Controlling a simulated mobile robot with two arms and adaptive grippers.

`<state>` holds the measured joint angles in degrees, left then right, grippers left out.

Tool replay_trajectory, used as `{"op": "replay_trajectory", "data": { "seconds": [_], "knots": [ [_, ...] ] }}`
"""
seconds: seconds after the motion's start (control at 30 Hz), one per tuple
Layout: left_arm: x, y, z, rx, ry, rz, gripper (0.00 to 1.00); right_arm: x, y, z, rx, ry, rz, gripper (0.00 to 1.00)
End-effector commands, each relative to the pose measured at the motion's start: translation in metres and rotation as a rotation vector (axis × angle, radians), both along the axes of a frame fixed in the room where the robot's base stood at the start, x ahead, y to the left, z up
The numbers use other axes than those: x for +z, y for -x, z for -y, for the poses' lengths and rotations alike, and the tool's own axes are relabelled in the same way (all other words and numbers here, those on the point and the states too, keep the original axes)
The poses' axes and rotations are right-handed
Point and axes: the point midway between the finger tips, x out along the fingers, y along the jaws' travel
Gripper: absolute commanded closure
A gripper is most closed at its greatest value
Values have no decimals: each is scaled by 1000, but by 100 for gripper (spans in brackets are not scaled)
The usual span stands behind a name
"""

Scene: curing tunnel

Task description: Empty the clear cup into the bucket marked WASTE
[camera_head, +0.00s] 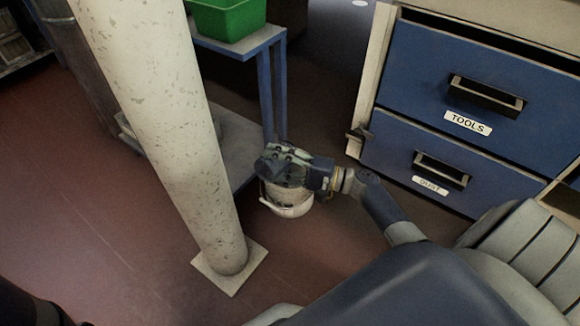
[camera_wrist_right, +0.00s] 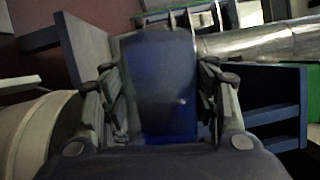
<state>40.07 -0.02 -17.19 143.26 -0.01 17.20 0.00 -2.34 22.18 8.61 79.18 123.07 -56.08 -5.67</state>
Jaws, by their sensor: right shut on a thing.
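My right gripper (camera_head: 279,166) is above a white bucket (camera_head: 288,208) on the floor, beside the foot of the pillar. It hides the bucket's opening, and no WASTE mark is readable. In the right wrist view my right gripper (camera_wrist_right: 160,97) is shut on a smooth, dark blue-looking piece that stands between its fingers. I take this to be the clear cup (camera_wrist_right: 158,88), with blue showing in or through it. Whether it has contents cannot be told. A cream curved wall at the left (camera_wrist_right: 32,135) looks like the bucket. My left gripper is not in view.
A thick pale pillar (camera_head: 165,120) on a square foot stands just left of the bucket. Behind is a blue-framed table (camera_head: 238,45) with a green bin (camera_head: 228,18). Blue drawers (camera_head: 475,105) marked TOOLS and DUST stand at the right. Red floor is open at the left.

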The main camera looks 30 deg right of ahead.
Motion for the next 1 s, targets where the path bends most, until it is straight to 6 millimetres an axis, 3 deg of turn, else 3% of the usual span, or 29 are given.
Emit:
{"op": "replay_trajectory", "data": {
  "seconds": [1.0],
  "knots": [
    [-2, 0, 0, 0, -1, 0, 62, 6, -2, 5, -1, -115, -42, 73]
  ]
}}
